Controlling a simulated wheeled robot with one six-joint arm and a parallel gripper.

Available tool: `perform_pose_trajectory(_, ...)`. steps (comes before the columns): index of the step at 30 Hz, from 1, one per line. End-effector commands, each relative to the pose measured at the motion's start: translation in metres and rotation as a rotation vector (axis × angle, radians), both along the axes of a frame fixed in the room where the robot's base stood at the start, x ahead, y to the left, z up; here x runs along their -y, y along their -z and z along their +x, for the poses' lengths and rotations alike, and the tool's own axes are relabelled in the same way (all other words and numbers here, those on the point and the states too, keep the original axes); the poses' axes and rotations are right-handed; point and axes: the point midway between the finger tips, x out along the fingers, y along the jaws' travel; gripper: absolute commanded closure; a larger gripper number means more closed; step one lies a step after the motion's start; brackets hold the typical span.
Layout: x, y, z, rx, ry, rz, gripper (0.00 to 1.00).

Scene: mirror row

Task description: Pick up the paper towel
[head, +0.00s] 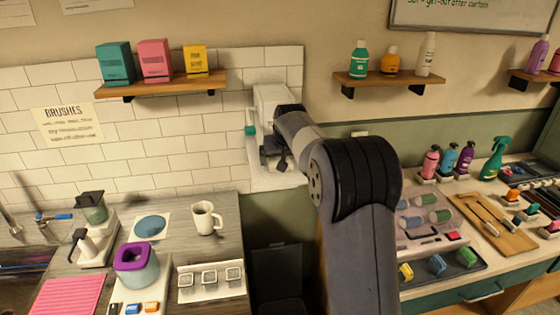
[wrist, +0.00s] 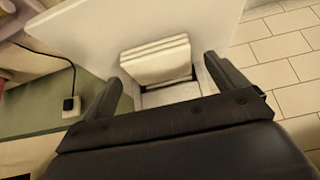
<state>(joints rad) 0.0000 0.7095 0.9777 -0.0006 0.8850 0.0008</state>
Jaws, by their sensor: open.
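The paper towel appears in the wrist view as a white folded stack (wrist: 150,68) with layered edges, against a pale panel (wrist: 190,22). My gripper (wrist: 161,72) is open, with one finger to the left of the stack and one to the right. I cannot tell whether either finger touches it. In the head view my gripper (head: 274,158) is at the wall below a white dispenser-like box (head: 270,98). My arm hides part of this area, and I cannot make out the towel there.
A teal-ended part (head: 250,130) projects left of the white box. A shelf with boxes (head: 160,88) is up to the left. A white mug (head: 207,218) stands on the left counter. Bottles and tools crowd the right counter. A socket with a plug (wrist: 70,105) is on the wall.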

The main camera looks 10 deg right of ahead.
Motion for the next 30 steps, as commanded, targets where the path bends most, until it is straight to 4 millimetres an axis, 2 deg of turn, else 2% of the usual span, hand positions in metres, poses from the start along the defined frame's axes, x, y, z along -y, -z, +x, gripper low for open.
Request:
perform_pose_trajectory(4,-0.0005,0.0092,0.0064,0.001,0.000,0.000,0.07)
perform_pose_trajectory(11,-0.0006,0.0107,0.0070,0.002,-0.001,-0.001,0.07)
perform_pose_trajectory(27,-0.0006,0.0104,0.0069,0.002,-0.001,-0.001,0.51)
perform_pose_trajectory(30,-0.0006,0.0103,0.0068,0.002,-0.001,-0.001,0.55)
